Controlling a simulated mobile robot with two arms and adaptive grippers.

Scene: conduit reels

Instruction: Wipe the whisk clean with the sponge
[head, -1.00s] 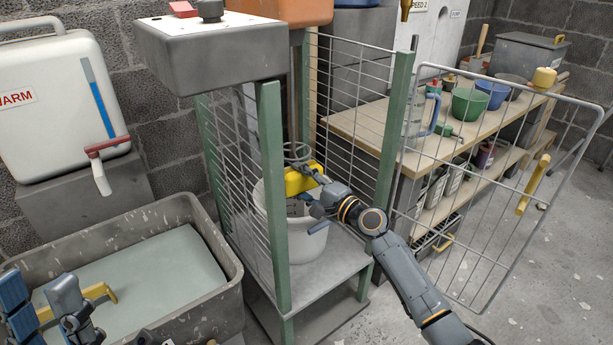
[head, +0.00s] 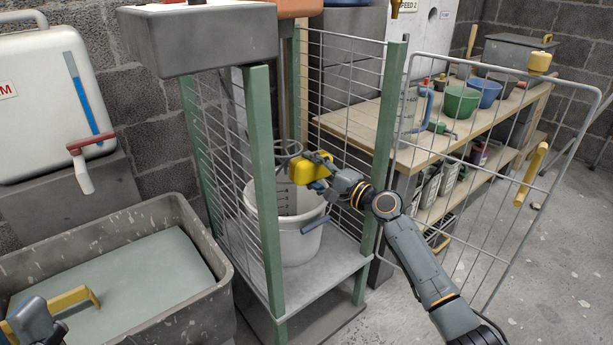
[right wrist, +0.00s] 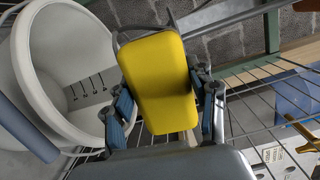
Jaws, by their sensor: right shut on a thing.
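The yellow sponge (head: 303,170) is between the fingers of my right gripper (head: 318,178), which is shut on it. The sponge fills the middle of the right wrist view (right wrist: 160,80), with a blue finger on each side. The grey whisk (head: 288,147) hangs from the mixer shaft above the white bucket (head: 299,247). Its upper ring shows just above the sponge; its lower part is hidden. The sponge is right at the whisk, but I cannot tell if they touch. My left gripper (head: 32,322) is partly in view at the lower left, its fingers unclear.
Green posts (head: 264,190) and wire mesh enclose the bucket. The open wire gate (head: 480,190) stands to the right of my right arm. A grey tub (head: 205,250) of water is at left, with a yellow bar (head: 75,297) over it. A wooden bench (head: 350,125) holds bowls behind.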

